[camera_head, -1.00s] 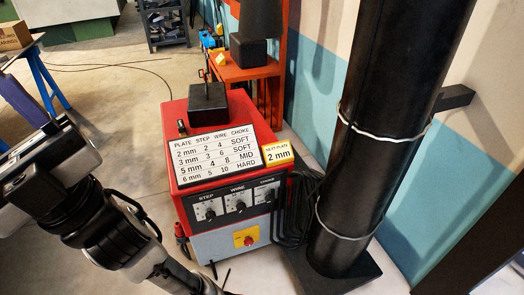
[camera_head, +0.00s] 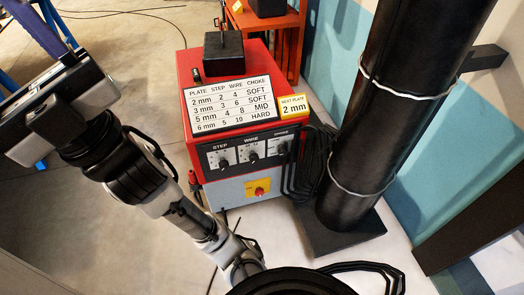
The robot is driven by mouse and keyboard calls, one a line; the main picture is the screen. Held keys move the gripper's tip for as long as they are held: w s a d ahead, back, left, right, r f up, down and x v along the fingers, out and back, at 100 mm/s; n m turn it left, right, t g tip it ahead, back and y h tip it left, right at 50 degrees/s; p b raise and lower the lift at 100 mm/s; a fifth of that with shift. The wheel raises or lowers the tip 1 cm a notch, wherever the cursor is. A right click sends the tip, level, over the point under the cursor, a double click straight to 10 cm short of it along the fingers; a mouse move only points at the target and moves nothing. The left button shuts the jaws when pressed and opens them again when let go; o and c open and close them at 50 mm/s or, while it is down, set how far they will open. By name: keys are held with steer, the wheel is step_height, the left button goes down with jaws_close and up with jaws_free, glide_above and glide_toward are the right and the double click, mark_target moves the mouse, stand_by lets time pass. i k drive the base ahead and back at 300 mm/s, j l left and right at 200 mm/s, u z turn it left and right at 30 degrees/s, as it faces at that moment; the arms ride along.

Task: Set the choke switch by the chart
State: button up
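The red welding machine (camera_head: 235,78) stands on the floor. Its front panel carries three black knobs: STEP (camera_head: 224,164), WIRE (camera_head: 253,157) and the choke switch (camera_head: 282,148) at the right. The choke's pointer and scale are too small to read. The white chart (camera_head: 230,104) on top lists 2 mm as step 2, wire 4, choke SOFT. The yellow card (camera_head: 293,105) beside it reads NEXT PLATE 2 mm. My arm reaches up at the left, with my gripper end (camera_head: 60,112) well away from the panel. Its fingers cannot be made out.
A thick black column (camera_head: 395,100) on a dark base (camera_head: 335,232) stands close right of the machine. Black cables (camera_head: 314,165) hang at the machine's right side. A red-yellow main switch (camera_head: 258,188) sits below the knobs. Floor before the panel is partly clear.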

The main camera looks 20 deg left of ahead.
mark_target(283, 152)
steer(key=l+u, duration=0.15)
steer(key=u, duration=0.2)
steer(key=i+l+u, duration=0.1)
steer(key=u, duration=0.25)
steer(key=l+u, duration=0.35)
